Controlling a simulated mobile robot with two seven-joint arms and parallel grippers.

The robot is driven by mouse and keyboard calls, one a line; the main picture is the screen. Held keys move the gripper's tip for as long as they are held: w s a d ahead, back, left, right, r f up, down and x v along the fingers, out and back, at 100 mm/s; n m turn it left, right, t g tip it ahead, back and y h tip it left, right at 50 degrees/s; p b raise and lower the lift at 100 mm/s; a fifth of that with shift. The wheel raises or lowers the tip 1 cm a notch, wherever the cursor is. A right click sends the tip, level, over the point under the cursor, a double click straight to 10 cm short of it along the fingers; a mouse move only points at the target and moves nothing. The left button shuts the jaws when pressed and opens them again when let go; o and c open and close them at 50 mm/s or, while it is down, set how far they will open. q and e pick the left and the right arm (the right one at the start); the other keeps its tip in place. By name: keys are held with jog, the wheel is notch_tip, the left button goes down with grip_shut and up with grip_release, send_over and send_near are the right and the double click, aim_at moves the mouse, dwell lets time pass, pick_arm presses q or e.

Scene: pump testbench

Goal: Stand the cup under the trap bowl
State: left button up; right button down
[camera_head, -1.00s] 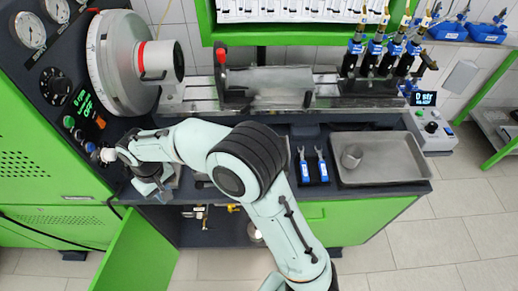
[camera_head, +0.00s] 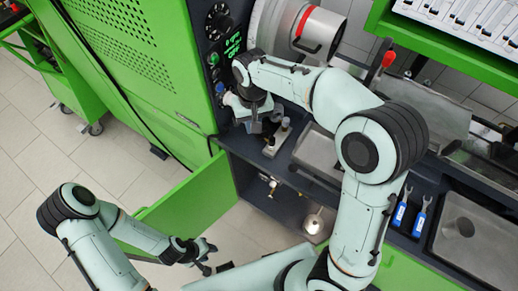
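A metal cup (camera_head: 461,228) stands in the grey tray (camera_head: 478,250) at the right. In the open cabinet below the bench, a rounded pale metal piece (camera_head: 316,222) shows; I cannot tell whether it is the trap bowl. My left gripper (camera_head: 208,262) is at the lower middle, beside the open green door and well away from the cup; its finger opening is not clear. My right gripper (camera_head: 255,118) is at the bench's left end, by the control panel, far from the cup. Its fingers are too small and partly hidden to read.
The green cabinet door (camera_head: 185,205) stands open into the floor area. A brass valve (camera_head: 271,185) is inside the cabinet. Two blue-handled tools (camera_head: 410,214) lie left of the tray. A large drum (camera_head: 300,30) stands behind the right arm.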

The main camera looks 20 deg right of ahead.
pick_arm(q)
jog(key=shift+s+f+b, duration=0.5)
jog(key=shift+s+f, duration=0.25)
jog(key=shift+f, duration=0.1)
pick_arm(e)
notch_tip(320, 180, down, 15)
jog(key=shift+f, duration=0.1)
jog(key=shift+f, duration=0.15)
pick_arm(q)
jog(key=shift+s+f, duration=0.1)
pick_arm(e)
jog(key=c, duration=1.4)
grip_release()
